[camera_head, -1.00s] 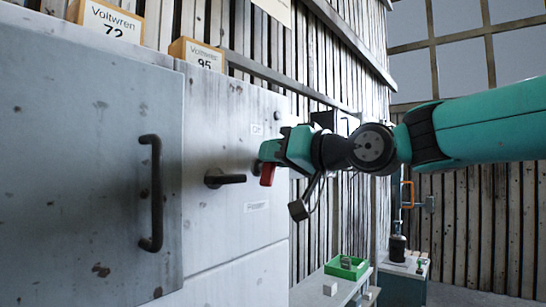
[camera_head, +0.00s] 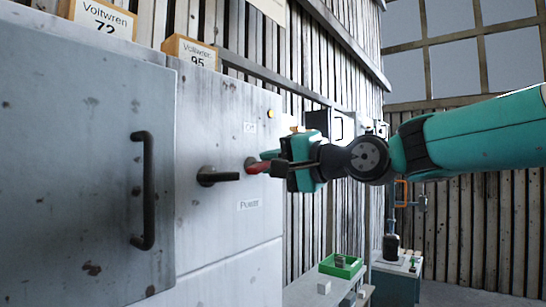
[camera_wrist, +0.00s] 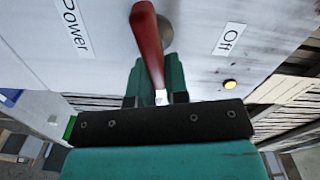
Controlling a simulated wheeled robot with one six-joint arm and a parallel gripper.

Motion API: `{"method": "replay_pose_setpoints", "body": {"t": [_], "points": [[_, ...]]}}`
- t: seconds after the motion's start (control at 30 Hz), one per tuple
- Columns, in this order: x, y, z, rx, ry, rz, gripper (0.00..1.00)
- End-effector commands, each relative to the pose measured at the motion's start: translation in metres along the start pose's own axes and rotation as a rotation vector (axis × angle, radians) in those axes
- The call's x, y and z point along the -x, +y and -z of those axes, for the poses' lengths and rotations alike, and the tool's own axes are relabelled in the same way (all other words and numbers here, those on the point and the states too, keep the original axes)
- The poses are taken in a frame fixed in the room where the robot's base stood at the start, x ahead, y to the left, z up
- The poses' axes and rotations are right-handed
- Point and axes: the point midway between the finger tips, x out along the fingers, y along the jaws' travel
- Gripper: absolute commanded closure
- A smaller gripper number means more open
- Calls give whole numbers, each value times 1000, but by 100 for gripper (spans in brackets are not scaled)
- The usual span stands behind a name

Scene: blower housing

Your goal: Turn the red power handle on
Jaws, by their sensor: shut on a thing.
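The red power handle (camera_head: 256,167) sits on the front of the grey cabinet panel (camera_head: 222,110) in the head view and points roughly sideways, to the right. My gripper (camera_head: 272,161) is shut on its outer part, with teal fingers on either side. In the wrist view the red handle (camera_wrist: 148,45) runs from its round pivot down between my fingers (camera_wrist: 155,82). A "Power" label (camera_head: 249,204) is below the handle. A small label is above it, and the wrist view shows an "Off" label (camera_wrist: 229,39). A yellow lamp (camera_head: 271,114) shows at the panel's upper right.
A black lever (camera_head: 218,176) sits close to the left of the red handle. A door with a black pull handle (camera_head: 146,190) is nearer at left. A bench with a green tray (camera_head: 341,266) stands beyond, lower right. There is free room right of the panel.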

Motion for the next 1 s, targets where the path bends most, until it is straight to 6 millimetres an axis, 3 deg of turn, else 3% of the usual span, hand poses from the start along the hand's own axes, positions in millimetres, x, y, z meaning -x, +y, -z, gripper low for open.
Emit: {"method": "replay_pose_setpoints", "body": {"t": [0.4, 1.0], "points": [[-1, 7, -4, -247, -9, -2, 100], [-2, 7, -5, -305, -9, 0, 100]]}}
